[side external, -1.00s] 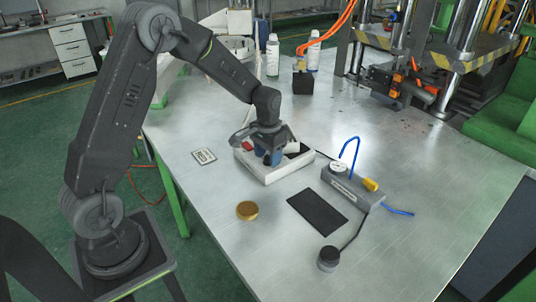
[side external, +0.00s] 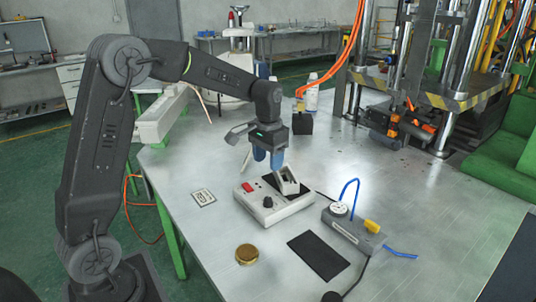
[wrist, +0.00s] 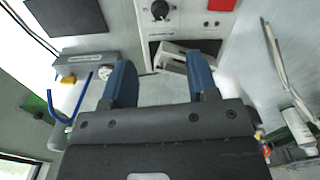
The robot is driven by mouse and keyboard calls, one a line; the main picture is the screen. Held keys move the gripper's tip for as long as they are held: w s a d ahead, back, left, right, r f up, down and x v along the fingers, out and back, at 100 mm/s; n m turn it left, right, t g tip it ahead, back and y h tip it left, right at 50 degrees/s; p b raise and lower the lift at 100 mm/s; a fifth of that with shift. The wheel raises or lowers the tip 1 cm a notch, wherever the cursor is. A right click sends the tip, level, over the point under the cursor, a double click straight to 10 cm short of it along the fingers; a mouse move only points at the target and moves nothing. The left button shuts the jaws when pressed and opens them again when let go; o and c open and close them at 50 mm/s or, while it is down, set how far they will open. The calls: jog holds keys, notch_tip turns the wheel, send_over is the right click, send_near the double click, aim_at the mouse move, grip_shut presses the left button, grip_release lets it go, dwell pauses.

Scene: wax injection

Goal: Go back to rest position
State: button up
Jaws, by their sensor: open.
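My gripper (side external: 268,160) has blue fingers and is above the white control box (side external: 270,212) in the side external view. Its fingers are apart, with nothing held between them. In the wrist view my gripper (wrist: 162,80) also shows an open gap between the blue fingers. The box has a red switch (side external: 249,187), a black knob (side external: 267,202) and a dark plate. A small light-grey metal piece (side external: 288,181) sits tilted on the box's right part, just below the fingers. That piece shows beyond the fingertips in the wrist view (wrist: 172,58).
A grey block with a dial and blue tube (side external: 350,231) stands right of the box. A black mat (side external: 319,256) and a gold disc (side external: 247,254) lie in front. A printed card (side external: 203,198) lies left. A black block with orange hoses (side external: 302,123) stands behind.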

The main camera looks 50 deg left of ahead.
jog(key=shift+r, duration=0.65)
jog(key=s+d+r+t, duration=0.2)
jog(key=s+d+r, duration=0.2)
jog(key=s, duration=0.2)
jog(key=s+d+r+t, duration=0.1)
jog(key=s+d+r, duration=0.3)
jog(key=s, duration=0.2)
jog(key=s+d+f+t, duration=0.1)
jog(key=s, duration=0.4)
jog(key=s+d+f+m+t, duration=0.1)
jog(key=s+d, duration=0.1)
jog(key=s, duration=0.4)
jog(key=shift+d+t, duration=0.3)
